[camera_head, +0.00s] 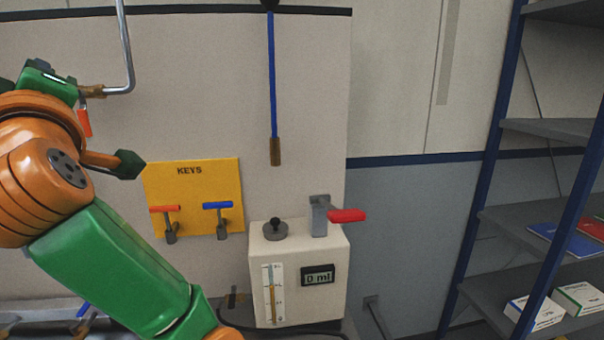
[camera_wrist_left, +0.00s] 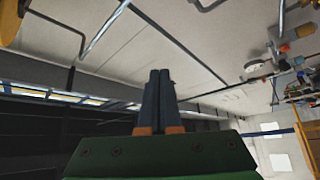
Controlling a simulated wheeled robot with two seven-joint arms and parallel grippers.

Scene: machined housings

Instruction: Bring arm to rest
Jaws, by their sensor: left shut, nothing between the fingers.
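My left arm (camera_head: 110,265), green and orange, comes in from the left in the head view and is bent in front of the wall. My left gripper (camera_wrist_left: 159,72) shows in the left wrist view. Its two dark fingers lie together, shut, with nothing between them. The fingers point at open space and touch nothing there. I cannot clearly make out the fingers in the head view. My right gripper is in neither view.
A yellow KEYS board (camera_head: 190,190) hangs right of my arm, with red- and blue-handled keys. A white dispenser box (camera_head: 255,295) reads 0 ml and has a red lever (camera_head: 346,215). A blue rod (camera_head: 272,80) hangs above. Shelves (camera_head: 555,130) stand at right.

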